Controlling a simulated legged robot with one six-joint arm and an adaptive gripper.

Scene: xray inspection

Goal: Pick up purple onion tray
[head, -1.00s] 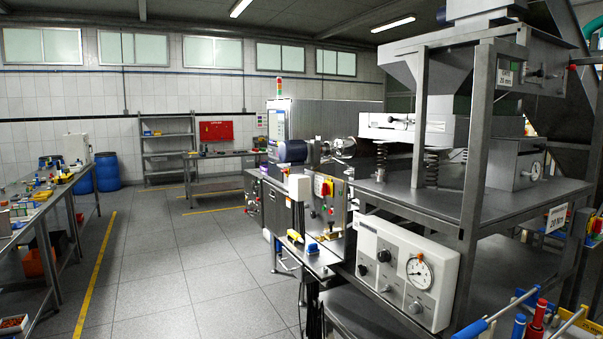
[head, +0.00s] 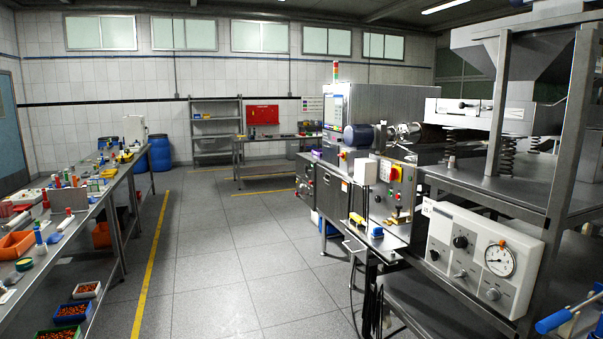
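No tray that I can clearly call the purple onion tray shows. On the low shelf under the left bench, at the lower left, several small trays hold reddish-brown pieces. One has a pale rim (head: 86,290), one is blue (head: 70,312) and one is green (head: 58,333), cut by the bottom edge. The pieces are too small to identify. My gripper is not in view.
A long metal bench (head: 75,222) with bottles, tools and an orange bin (head: 15,244) runs along the left. Inspection machinery (head: 480,250) fills the right. Grey floor (head: 235,260) between them is clear, with a yellow line (head: 152,262). Blue barrels (head: 159,154) stand farther back.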

